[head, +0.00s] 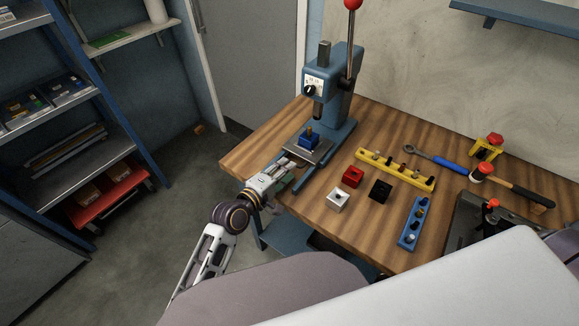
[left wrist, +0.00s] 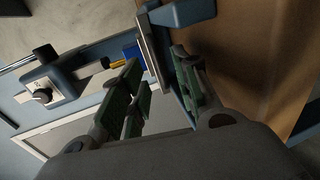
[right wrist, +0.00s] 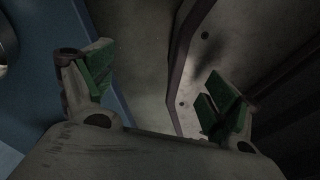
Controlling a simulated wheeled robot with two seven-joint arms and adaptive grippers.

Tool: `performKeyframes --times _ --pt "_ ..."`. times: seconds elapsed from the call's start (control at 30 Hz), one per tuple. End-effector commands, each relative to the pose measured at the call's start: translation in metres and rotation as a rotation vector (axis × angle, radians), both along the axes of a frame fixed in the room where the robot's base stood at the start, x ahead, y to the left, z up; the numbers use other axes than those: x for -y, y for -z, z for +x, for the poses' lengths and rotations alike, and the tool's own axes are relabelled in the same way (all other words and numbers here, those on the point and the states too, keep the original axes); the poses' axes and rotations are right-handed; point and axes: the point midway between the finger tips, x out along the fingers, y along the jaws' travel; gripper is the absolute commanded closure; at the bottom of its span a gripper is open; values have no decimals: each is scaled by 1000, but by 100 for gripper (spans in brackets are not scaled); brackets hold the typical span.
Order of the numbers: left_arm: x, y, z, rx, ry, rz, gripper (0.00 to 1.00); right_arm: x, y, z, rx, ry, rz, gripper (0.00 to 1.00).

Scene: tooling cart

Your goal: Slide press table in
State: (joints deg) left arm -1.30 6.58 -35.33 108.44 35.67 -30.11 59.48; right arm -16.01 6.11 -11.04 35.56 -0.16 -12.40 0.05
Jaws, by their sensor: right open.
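The blue arbor press (head: 335,80) stands on the wooden bench. Its press table, a grey plate (head: 322,156), sits low at the front of the press and carries a blue block (head: 308,141) with a brass-coloured pin. My left gripper (head: 287,164) is at the plate's near edge. In the left wrist view its fingers (left wrist: 157,62) are apart, with the plate's edge (left wrist: 154,50) between them; I cannot tell whether they touch it. My right gripper (right wrist: 158,85) is open and empty in the right wrist view; it is hidden in the head view.
A yellow rack (head: 396,170), a red block (head: 352,177), a white block (head: 338,200), a black block (head: 380,191) and a blue rack (head: 412,223) lie right of the press. A wrench (head: 438,160) and a hammer (head: 513,187) lie beyond.

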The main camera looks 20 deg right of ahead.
Motion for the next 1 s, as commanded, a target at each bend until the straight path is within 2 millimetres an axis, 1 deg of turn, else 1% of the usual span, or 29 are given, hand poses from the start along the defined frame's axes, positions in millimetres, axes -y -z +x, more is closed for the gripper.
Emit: performKeyframes --times 0.17,0.3,0.5,0.73,0.77,1.0 --pt "12 3 10 1 -1 -1 69 0 0 -4 -4 0 0 11" --pt "18 5 15 0 0 0 69 1 1 -11 -11 -1 -1 11" --pt "22 6 17 -1 0 1 69 3 1 -21 -23 -1 -3 11" --pt "22 6 17 0 0 0 69 4 1 -17 -20 -1 -5 11" --pt "22 6 17 0 0 0 70 4 1 -16 -19 -1 -4 11" --pt "22 6 17 0 0 0 100 4 0 -5 -6 -1 -5 11"
